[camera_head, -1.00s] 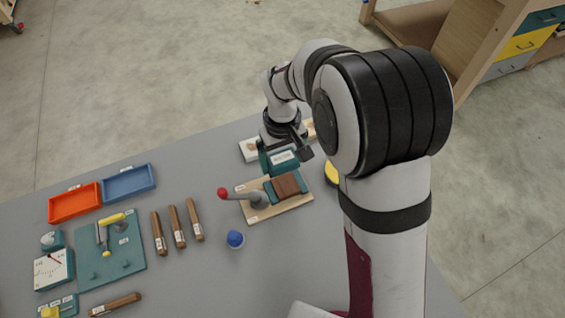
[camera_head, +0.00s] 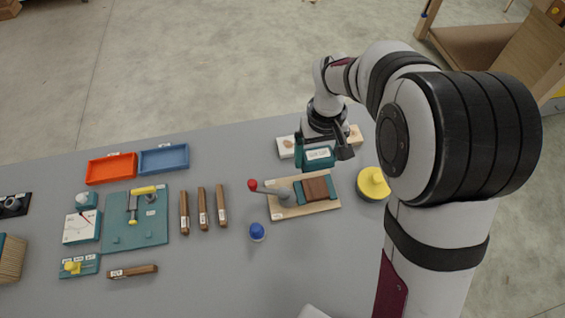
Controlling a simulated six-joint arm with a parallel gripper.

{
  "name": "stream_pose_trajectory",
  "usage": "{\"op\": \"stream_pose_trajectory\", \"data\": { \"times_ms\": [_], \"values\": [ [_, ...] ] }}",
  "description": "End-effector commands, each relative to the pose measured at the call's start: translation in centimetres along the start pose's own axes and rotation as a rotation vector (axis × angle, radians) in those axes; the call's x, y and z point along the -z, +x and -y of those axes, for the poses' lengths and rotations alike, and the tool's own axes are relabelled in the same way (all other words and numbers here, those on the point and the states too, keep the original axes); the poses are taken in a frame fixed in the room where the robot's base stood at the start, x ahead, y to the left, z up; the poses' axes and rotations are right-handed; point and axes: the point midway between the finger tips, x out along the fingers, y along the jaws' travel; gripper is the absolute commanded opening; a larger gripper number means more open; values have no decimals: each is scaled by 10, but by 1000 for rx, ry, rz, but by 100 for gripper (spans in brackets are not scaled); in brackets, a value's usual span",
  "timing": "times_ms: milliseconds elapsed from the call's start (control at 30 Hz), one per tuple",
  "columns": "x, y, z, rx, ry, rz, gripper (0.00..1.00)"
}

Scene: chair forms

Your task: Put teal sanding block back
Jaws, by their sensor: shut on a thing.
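My gripper (camera_head: 325,140) is shut on the teal sanding block (camera_head: 316,157), which has a white label facing me. The block is at the back right of the table, just behind a wooden clamp board (camera_head: 328,206). Whether it hangs above the table or touches it I cannot tell. A pale strip (camera_head: 288,147) lies behind the gripper, with a tan wooden part (camera_head: 355,138) at its right end; my gripper hides its middle. The fingertips are partly hidden.
The clamp board carries a brown block (camera_head: 315,189) and a red-knobbed lever (camera_head: 253,186). A yellow round object (camera_head: 373,183) stands right of it, near my arm. A blue knob (camera_head: 257,232), several brown sticks (camera_head: 203,208) and orange (camera_head: 111,169) and blue (camera_head: 163,159) trays lie left.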

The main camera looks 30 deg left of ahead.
Motion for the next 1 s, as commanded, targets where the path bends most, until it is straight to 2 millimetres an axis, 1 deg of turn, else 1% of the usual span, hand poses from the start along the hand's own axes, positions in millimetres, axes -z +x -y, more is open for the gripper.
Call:
{"op": "stream_pose_trajectory", "data": {
  "times_ms": [67, 133, 200, 300, 400, 467, 600, 733, 833, 933, 1000],
  "values": [
    [12, 0, 6, -1, -44, -2, 32],
    [30, 0, 15, -1, -116, -2, 32],
    [48, 0, 27, -1, -196, -3, 32],
    [72, 0, 45, -1, -306, -3, 32],
    [86, 2, 60, 0, -375, -2, 32],
    [91, 9, 73, 0, -392, -1, 32],
    [105, 35, 115, 0, -394, 0, 32],
    [117, 57, 149, 0, -391, -2, 32],
    [122, 66, 164, -1, -389, -3, 32],
    [124, 74, 169, -1, -386, -2, 32],
    [124, 84, 169, 0, -386, 0, 32]
  ]
}}
